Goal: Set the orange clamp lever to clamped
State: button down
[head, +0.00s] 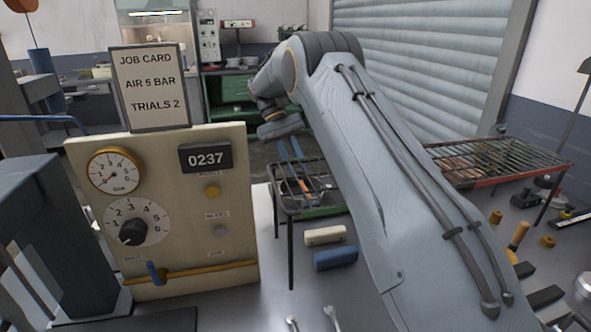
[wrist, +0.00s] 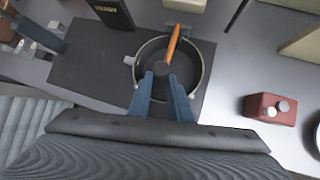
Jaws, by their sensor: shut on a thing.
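The orange clamp lever (wrist: 174,42) shows in the wrist view, slanting across the far rim of a round, dark vessel with a pale rim (wrist: 199,62). My gripper (wrist: 160,76) is over the vessel, its two blue fingers pointing in. The lever's near end meets the fingertips, and the gripper appears shut on it. A dark round part lies between the tips, so the exact contact is hard to see. In the head view a small orange piece (head: 304,185) shows just below my blue fingers (head: 290,150), by a wire-topped stand. I cannot tell the lever's setting.
A panel with gauge, dial and a 0237 display (head: 160,215) stands at the left. A wire rack (head: 490,160) is at the right. A red box (wrist: 270,108) sits right of the vessel.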

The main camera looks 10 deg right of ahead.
jog(key=shift+a+f+g+b, duration=0.1)
jog(key=shift+f+g+b, duration=0.3)
jog(key=shift+f, duration=0.2)
jog(key=shift+s+a+f, duration=0.1)
jog(key=c, duration=1.6)
grip_release()
jog(key=shift+r, duration=0.2)
